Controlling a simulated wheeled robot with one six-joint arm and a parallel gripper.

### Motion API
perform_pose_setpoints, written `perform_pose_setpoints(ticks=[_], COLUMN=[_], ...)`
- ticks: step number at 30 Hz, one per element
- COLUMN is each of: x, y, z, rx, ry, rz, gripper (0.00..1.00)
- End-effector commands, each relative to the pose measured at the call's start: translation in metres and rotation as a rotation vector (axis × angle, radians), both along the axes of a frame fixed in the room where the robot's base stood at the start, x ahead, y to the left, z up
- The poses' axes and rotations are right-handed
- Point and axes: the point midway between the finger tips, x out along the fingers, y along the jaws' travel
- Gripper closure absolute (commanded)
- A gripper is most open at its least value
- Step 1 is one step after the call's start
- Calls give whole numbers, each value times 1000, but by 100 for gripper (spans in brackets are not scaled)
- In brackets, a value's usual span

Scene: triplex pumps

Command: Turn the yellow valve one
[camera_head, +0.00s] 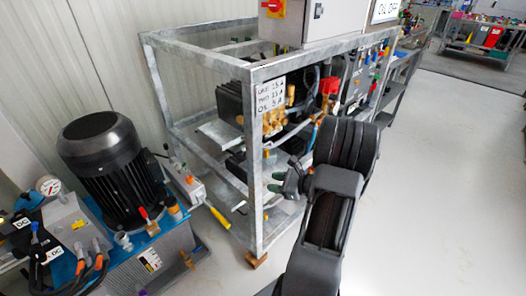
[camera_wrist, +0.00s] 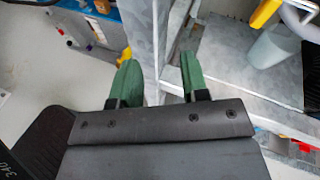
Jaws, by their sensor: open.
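A yellow valve handle (camera_head: 219,217) sticks out low at the left side of the metal frame, angled down to the right. My gripper (camera_head: 276,182) is in front of the frame's near corner post, to the right of and above the yellow handle in the head view. Its two green fingers (camera_wrist: 160,78) are apart with nothing held between them.
The galvanised frame's corner post (camera_head: 257,170) stands close to my gripper and also shows in the wrist view (camera_wrist: 146,35). A black motor (camera_head: 110,165) on a blue unit stands at left. A pale cylinder (camera_wrist: 273,46) sits inside the frame. Floor (camera_head: 440,190) is clear at right.

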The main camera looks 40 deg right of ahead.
Motion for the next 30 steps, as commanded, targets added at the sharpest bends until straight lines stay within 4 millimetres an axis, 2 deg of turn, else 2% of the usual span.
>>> perform_pose_setpoints(ticks=[1,6,12,17,30], x=[5,17,24,44,124], y=[-13,-52,-75,-74,-59], z=[3,15,22,22,22], rx=[51,200,280,288,287], ry=[-28,-127,-193,-202,-201], rz=[-69,-269,-378,-390,-389], gripper=[58,58,58,58,58])
